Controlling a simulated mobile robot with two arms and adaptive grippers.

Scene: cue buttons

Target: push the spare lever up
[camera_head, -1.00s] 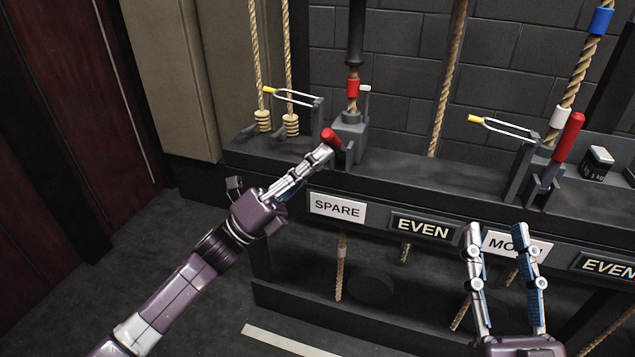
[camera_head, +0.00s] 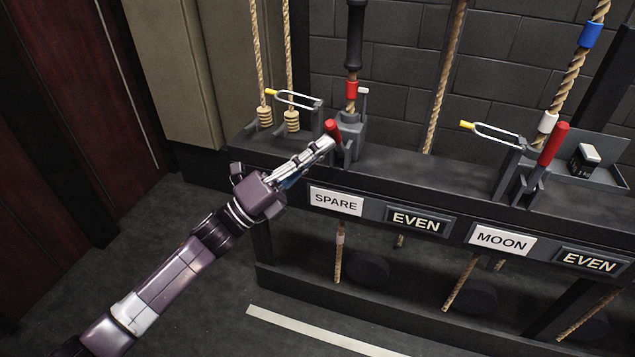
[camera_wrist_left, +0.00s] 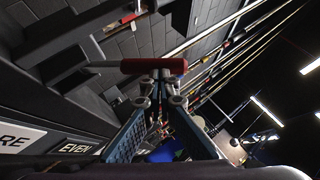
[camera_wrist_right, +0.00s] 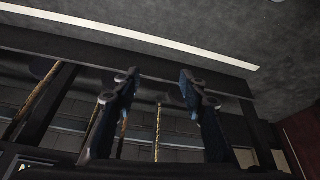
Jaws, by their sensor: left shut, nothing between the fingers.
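The spare lever (camera_head: 333,131) has a red grip and stands above the white SPARE sign (camera_head: 336,201), at the front of a grey block with a rope. My left gripper (camera_head: 328,145) is shut and empty, with its fingertips right at the lever, just below its red end. In the left wrist view the red grip (camera_wrist_left: 150,66) lies across, just beyond the closed fingertips (camera_wrist_left: 160,78); I cannot tell whether they touch. My right gripper (camera_wrist_right: 155,78) is open and empty in the right wrist view, facing the rack's lower part and the floor; it is out of the head view.
Another red-gripped lever (camera_head: 553,144) stands to the right, above the MOON sign (camera_head: 502,240). Yellow-tipped forks (camera_head: 293,98) stick out beside the levers. Ropes hang behind the dark rail (camera_head: 430,173).

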